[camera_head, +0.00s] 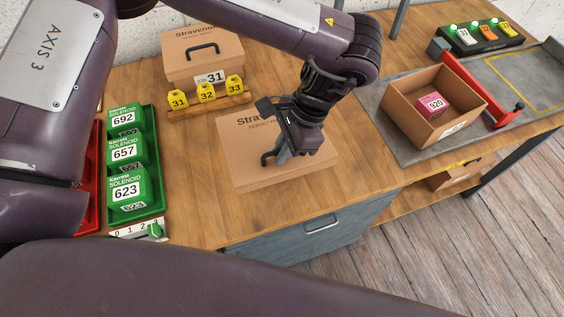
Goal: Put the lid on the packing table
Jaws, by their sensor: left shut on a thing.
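The cardboard lid (252,178) is a flat brown piece with printed lettering and a dark handle, low over the wooden table (210,210) in the middle of the head view. I cannot tell whether it rests on the wood or hangs just above it. My left gripper (277,154) reaches down from above and is shut on the lid's handle. The gripper and wrist hide part of the lid and its lettering. My right gripper is not in view.
A brown box (190,75) numbered 31 stands behind the lid, with yellow numbered tags (207,93) before it. A green tray (153,165) of solenoid boxes is left. An open carton (410,118) holding a pink box (433,104) sits right on a grey mat.

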